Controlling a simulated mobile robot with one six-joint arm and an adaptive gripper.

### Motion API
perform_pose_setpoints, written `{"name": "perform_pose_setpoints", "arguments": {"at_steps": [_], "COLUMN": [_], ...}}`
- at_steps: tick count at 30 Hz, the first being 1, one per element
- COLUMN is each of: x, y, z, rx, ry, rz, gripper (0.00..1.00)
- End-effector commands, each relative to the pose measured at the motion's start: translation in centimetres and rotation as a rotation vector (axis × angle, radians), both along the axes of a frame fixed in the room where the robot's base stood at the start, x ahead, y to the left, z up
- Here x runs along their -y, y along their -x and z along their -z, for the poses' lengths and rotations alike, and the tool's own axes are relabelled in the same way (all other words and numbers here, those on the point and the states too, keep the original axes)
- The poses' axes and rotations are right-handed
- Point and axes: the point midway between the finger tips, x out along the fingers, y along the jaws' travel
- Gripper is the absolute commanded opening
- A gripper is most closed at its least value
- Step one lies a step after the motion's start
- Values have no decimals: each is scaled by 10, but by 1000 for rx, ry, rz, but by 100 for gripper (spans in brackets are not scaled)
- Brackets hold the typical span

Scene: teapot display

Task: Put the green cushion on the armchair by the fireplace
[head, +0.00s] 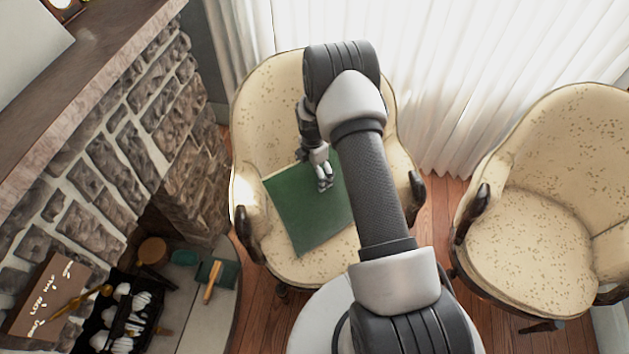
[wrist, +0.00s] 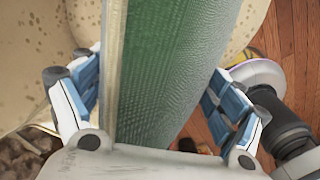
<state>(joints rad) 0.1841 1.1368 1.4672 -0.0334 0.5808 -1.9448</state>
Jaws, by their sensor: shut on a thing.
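The green cushion (head: 300,210) is flat and square, with a pale edge. In the head view it is over the seat of the armchair by the fireplace (head: 262,110), a cream chair with brown speckles and dark wooden arms. My gripper (head: 325,184) is at the cushion's upper right part, and my arm hides part of the chair. In the wrist view the cushion (wrist: 165,75) stands edge-on between the two blue-padded fingers of my gripper (wrist: 152,95), which is shut on it. I cannot tell whether the cushion touches the seat.
A stone fireplace (head: 130,130) with a wooden mantel (head: 95,70) is close on the left. Hearth items, including a black basket (head: 122,318), lie at lower left. A second speckled armchair (head: 545,215) stands at right. White curtains (head: 480,70) hang behind. Wooden floor (head: 432,212) shows between the chairs.

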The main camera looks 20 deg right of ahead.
Motion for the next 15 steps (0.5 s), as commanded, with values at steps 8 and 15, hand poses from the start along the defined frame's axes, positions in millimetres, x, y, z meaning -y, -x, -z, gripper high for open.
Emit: {"name": "perform_pose_setpoints", "arguments": {"at_steps": [8,15], "x": [0,0], "y": [0,0], "z": [39,38], "rx": [0,1], "ry": [0,0], "rz": [0,0], "gripper": [33,33]}}
